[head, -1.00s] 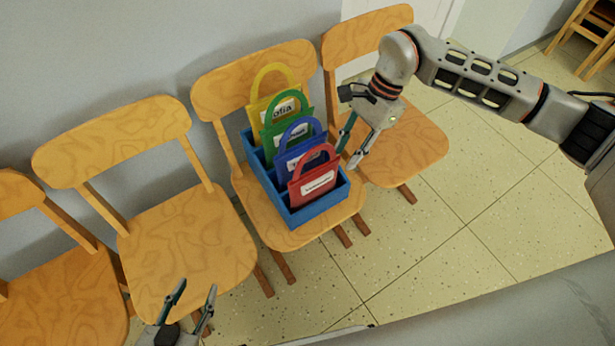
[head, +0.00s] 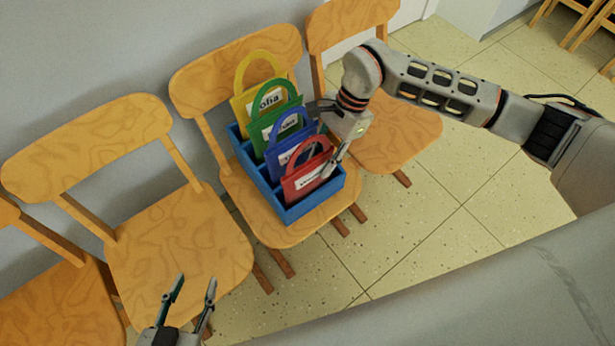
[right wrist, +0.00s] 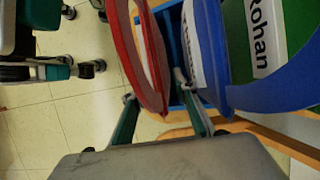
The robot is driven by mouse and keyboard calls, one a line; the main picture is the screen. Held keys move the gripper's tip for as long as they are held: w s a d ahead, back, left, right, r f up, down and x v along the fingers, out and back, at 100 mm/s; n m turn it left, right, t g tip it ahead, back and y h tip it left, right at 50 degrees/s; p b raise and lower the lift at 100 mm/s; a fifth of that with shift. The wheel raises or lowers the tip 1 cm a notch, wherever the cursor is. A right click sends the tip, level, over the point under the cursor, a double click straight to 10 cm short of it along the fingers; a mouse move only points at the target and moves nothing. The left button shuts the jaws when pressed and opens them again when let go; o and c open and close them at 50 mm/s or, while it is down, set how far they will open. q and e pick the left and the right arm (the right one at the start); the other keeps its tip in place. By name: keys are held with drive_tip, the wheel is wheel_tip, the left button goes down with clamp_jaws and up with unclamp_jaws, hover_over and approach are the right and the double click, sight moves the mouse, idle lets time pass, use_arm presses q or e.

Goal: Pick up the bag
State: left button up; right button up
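Four toy-like bags stand in a row in a blue divided box (head: 271,199) on a chair seat. They are a yellow bag (head: 243,103), a green bag (head: 256,136), a blue bag (head: 277,163) and, nearest, a red bag (head: 292,187), each with a white name label. My right gripper (head: 331,158) is at the red bag's right side. In the right wrist view its fingers are apart, with the red bag's handle (right wrist: 145,60) between them and the blue bag (right wrist: 213,50) beyond the right finger. My left gripper (head: 192,292) is open and empty, low at the left.
Wooden chairs stand along the grey wall: an empty chair (head: 180,240) left of the box and another chair (head: 395,130) right of it behind my right arm. The tiled floor (head: 420,225) in front is clear.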

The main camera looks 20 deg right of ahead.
drive_tip(key=shift+r, duration=0.1)
clamp_jaws()
use_arm(q)
drive_tip(key=shift+r, duration=0.1)
use_arm(e)
drive_tip(key=shift+w+r, duration=0.1)
drive_tip(key=shift+r, duration=0.05)
